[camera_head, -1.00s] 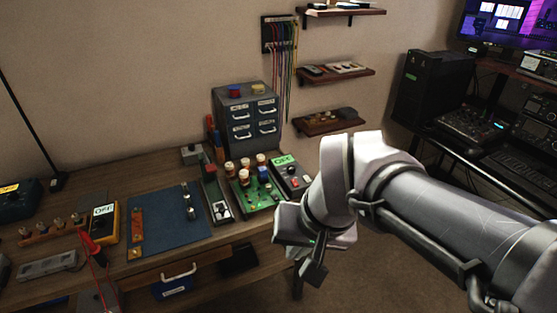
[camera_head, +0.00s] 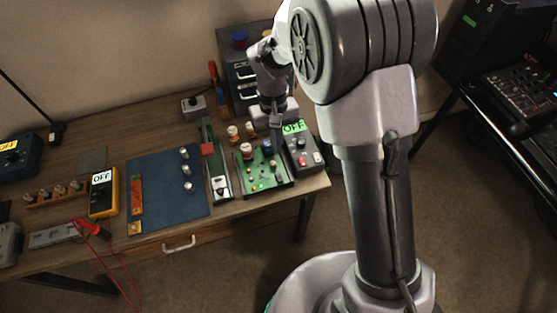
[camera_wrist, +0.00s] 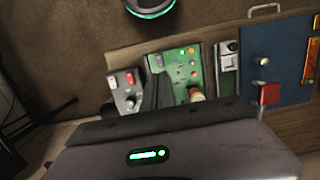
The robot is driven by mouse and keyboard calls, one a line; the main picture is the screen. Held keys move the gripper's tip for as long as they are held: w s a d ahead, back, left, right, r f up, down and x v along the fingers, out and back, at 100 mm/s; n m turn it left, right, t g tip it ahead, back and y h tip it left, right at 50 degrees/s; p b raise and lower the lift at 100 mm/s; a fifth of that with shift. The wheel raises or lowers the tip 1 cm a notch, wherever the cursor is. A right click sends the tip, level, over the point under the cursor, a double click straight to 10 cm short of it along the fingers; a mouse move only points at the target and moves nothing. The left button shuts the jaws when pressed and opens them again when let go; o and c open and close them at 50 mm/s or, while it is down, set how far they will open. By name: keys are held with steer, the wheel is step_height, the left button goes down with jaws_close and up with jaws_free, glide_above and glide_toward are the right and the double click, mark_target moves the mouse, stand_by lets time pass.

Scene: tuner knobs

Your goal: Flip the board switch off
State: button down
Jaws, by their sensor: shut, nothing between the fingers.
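A green circuit board (camera_head: 277,180) with several cylinders, small knobs and parts lies at the desk's right end. I cannot tell which of its small parts is a switch. It shows in the wrist view (camera_wrist: 205,58), partly hidden by my fingers. Left of it, a narrow dark board (camera_head: 213,166) carries a red handle (camera_head: 207,149), also in the wrist view (camera_wrist: 268,93). My gripper (camera_head: 276,122) is shut and empty, pointing down above the board's back right side, beside the black box.
A grey drawer cabinet (camera_head: 238,80) stands behind, partly hidden by my arm. A blue mat (camera_head: 165,205) with knobs lies left, then a yellow meter (camera_head: 103,205) reading "OFF". A small grey box (camera_head: 194,104) sits at the back.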

mark_target(279, 179)
steer(key=f+b, duration=0.1)
steer(key=f, duration=0.3)
steer(key=s+f+b, duration=0.1)
steer(key=f+b, duration=0.1)
steer(key=f, duration=0.2)
steer(key=f+b, duration=0.1)
steer(key=f, duration=0.4)
steer(key=shift+s+d+f, duration=0.1)
steer(key=shift+s+d, duration=0.2)
steer(key=shift+s, duration=0.05)
steer(key=b, duration=0.1)
steer(key=f+t+b, duration=0.1)
steer(key=b, duration=0.1)
steer(key=shift+s+f, duration=0.15)
steer(key=shift+f, duration=0.1)
steer(key=b, duration=0.1)
steer(key=s+t+b, duration=0.1)
steer(key=shift+d+y+b, duration=0.2)
steer(key=shift+y+b, duration=0.1)
steer(key=shift+b, duration=0.1)
steer(key=shift+r, duration=0.25)
steer(key=shift+f+p, duration=0.1)
steer(key=shift+p, duration=0.2)
steer(key=shift+w, duration=0.1)
steer(key=shift+w+a+r+t, duration=0.15)
steer(key=shift+w+r+t, duration=0.15)
steer(key=shift+w, duration=0.2)
